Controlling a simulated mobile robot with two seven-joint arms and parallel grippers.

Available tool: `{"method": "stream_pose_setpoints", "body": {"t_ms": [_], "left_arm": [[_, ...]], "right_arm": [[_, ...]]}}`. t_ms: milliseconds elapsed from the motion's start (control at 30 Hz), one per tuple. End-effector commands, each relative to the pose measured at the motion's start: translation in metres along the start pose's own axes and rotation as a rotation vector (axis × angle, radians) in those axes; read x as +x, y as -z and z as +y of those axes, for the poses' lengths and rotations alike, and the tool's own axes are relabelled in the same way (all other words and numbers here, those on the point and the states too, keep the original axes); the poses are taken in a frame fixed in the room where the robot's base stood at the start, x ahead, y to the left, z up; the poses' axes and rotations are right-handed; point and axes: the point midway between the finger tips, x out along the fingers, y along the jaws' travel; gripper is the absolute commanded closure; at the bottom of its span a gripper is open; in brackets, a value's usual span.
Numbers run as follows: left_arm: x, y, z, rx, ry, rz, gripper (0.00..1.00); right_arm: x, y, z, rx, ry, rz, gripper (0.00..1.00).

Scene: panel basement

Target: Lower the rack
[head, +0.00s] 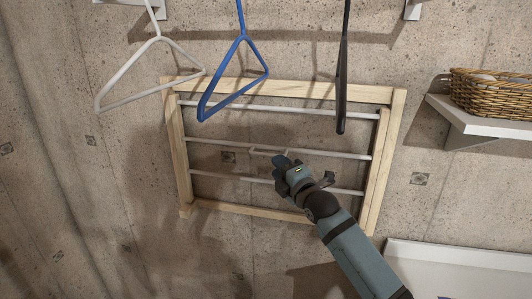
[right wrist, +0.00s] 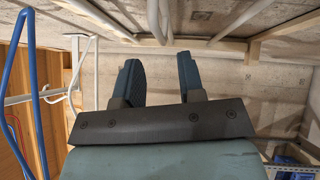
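The rack (head: 172,140) is a light wooden frame with several pale metal bars. In the head view it lies nearly flat against the concrete wall. My right gripper (head: 283,165) is in front of the rack's middle, close to that bar. In the right wrist view its two fingers (right wrist: 158,65) are apart with a gap between them. Pale bars of the rack (right wrist: 130,36) lie beyond the fingertips; I see none clasped. My left gripper is in neither view.
A white hanger (head: 155,40), a blue hanger (head: 243,38) and a dark hanger (head: 342,80) hang before the rack's upper part. A wicker basket (head: 490,93) stands on a white wall shelf (head: 470,122) at right. A white surface (head: 455,255) lies at lower right.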

Motion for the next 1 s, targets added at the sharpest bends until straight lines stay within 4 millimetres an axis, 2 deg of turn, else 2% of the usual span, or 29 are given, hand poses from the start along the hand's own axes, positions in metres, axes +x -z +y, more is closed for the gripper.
{"method": "stream_pose_setpoints", "body": {"t_ms": [100, 300, 500, 767, 800, 933, 1000], "left_arm": [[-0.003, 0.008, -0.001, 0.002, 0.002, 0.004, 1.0], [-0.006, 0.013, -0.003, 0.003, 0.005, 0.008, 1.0], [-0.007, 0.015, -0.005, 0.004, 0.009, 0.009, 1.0], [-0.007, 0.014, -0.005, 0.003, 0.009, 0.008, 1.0], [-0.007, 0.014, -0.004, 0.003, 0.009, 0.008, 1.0], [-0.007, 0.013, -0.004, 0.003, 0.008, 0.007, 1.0], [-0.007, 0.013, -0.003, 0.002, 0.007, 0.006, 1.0]], "right_arm": [[0.027, 0.0, 0.003, 0.001, 0.001, 0.0, 0.64], [0.058, 0.0, 0.001, 0.002, 0.0, 0.0, 0.64], [0.07, 0.0, 0.0, 0.001, 0.0, 0.0, 0.64], [0.071, 0.0, -0.001, 0.0, 0.0, 0.0, 0.64], [0.071, 0.0, -0.001, 0.0, 0.0, 0.0, 0.69], [0.071, 0.0, -0.001, 0.001, 0.0, 0.0, 0.98], [0.071, 0.0, -0.001, 0.0, 0.0, 0.0, 1.0]]}}
